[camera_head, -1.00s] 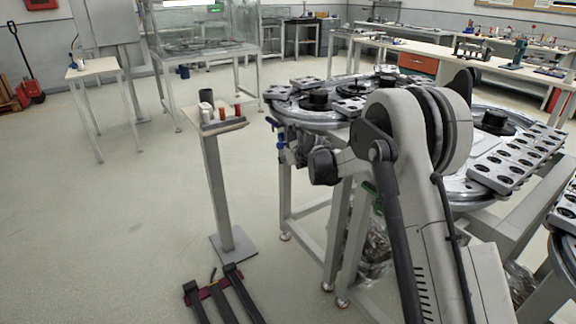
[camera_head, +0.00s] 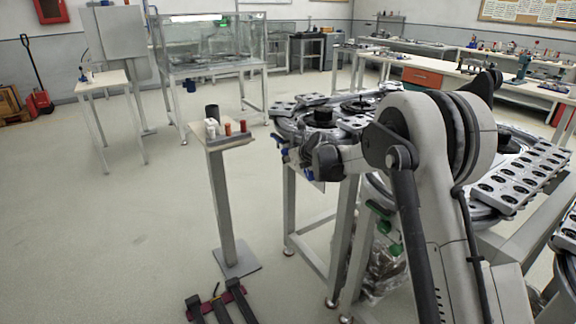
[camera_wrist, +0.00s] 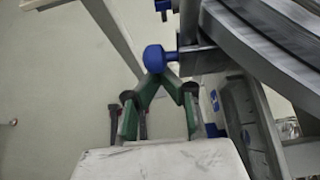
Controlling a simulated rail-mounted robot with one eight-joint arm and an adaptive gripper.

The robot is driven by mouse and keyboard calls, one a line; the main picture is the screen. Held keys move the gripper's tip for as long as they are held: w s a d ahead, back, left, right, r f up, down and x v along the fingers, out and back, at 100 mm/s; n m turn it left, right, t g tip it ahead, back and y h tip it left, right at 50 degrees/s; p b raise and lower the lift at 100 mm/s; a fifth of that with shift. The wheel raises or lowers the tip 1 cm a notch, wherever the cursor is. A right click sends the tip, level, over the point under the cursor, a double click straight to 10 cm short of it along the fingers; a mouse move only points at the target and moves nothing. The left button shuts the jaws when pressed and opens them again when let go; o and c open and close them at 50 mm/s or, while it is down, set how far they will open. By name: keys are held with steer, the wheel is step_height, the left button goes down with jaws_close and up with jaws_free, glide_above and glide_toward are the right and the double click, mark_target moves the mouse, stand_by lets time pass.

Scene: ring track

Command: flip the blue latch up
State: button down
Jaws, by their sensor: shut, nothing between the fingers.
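The blue latch (camera_wrist: 155,58) has a rounded blue knob and sticks out left from a metal bracket beside the ring track (camera_wrist: 240,35) in the wrist view. My gripper (camera_wrist: 160,77) is shut and empty. Its green-sided fingers meet just below the knob, very close to it; I cannot tell whether they touch. In the head view, small blue parts (camera_head: 282,153) sit at the track's left edge, beside the end of my arm; my fingertips are hidden there.
A post stand (camera_head: 222,190) with small cylinders stands left of the track. A dark forked thing (camera_head: 215,302) lies on the floor at bottom. Perforated metal blocks (camera_head: 510,180) lie on the track.

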steer(key=shift+r+p, duration=0.3)
steer(key=shift+r, duration=1.2)
steer(key=shift+f, duration=0.1)
steer(key=shift+f+b, duration=0.3)
steer(key=s+d+r, duration=0.2)
steer(key=s+d, duration=0.3)
steer(key=s, duration=0.2)
steer(key=shift+s+d+p, duration=0.25)
steer(key=shift+s+p, duration=0.05)
steer(key=shift+s, duration=0.05)
steer(key=shift+r, duration=0.1)
